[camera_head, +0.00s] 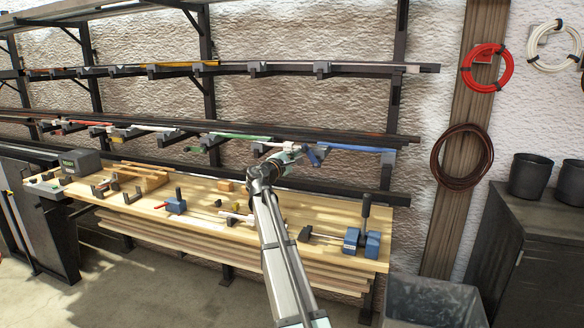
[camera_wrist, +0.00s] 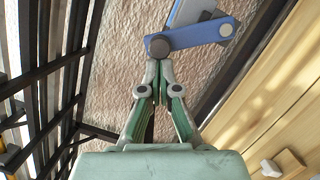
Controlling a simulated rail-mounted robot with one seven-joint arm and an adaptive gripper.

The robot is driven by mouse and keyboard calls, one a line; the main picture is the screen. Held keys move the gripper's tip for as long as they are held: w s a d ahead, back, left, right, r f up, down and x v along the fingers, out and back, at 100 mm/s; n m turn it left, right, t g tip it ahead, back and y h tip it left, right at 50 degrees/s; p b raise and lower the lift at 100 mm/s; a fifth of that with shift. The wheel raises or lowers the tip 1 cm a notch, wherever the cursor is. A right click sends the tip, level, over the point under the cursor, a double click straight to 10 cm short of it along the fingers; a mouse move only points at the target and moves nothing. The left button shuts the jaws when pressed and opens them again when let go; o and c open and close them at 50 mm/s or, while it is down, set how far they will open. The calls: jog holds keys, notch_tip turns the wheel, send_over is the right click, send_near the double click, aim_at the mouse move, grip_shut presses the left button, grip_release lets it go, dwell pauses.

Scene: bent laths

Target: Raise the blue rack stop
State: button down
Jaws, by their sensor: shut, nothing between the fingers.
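The blue rack stop (camera_wrist: 190,36) is a short blue bar in the wrist view. It has a dark round knob (camera_wrist: 158,46) at its left end and a pale dot near its right end. In the head view the blue stop (camera_head: 316,155) sits on the lower rack rail, at the left end of a blue lath (camera_head: 355,148). My gripper (camera_wrist: 159,68) is shut and empty, with its green fingertips right at the knob's near side. I cannot tell whether they touch it. In the head view my gripper (camera_head: 291,152) is just left of the stop.
A wooden workbench (camera_head: 330,192) with blue clamps (camera_head: 362,241) stands below the rack. Other stops and coloured laths, such as a green one (camera_head: 240,137), line the same rail. Dark rack posts (camera_head: 397,90) rise behind. A grey bin (camera_head: 435,300) stands at the lower right.

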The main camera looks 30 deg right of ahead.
jog(key=m, duration=0.1)
jog(key=s+d+r+m+b, duration=0.1)
jog(key=m, duration=0.1)
jog(key=r+m+b, duration=0.1)
jog(key=shift+s+d+m+g+y, duration=0.25)
jog(key=shift+s+m+g+y, duration=0.15)
jog(key=shift+s+d+r+m+y+b, duration=0.15)
jog(key=shift+s+d+r+m+b, duration=0.25)
jog(key=shift+m, duration=0.25)
jog(key=shift+s+d+r+m+y+b, duration=0.15)
jog(key=shift+s+m+b, duration=0.15)
jog(key=shift+m+b, duration=0.3)
jog(key=b, duration=0.1)
send_near(304, 148)
jog(key=a, duration=0.1)
jog(key=w+a+r, duration=0.1)
jog(key=a, duration=0.1)
jog(key=shift+w+r, duration=0.15)
jog(key=shift+r, duration=0.2)
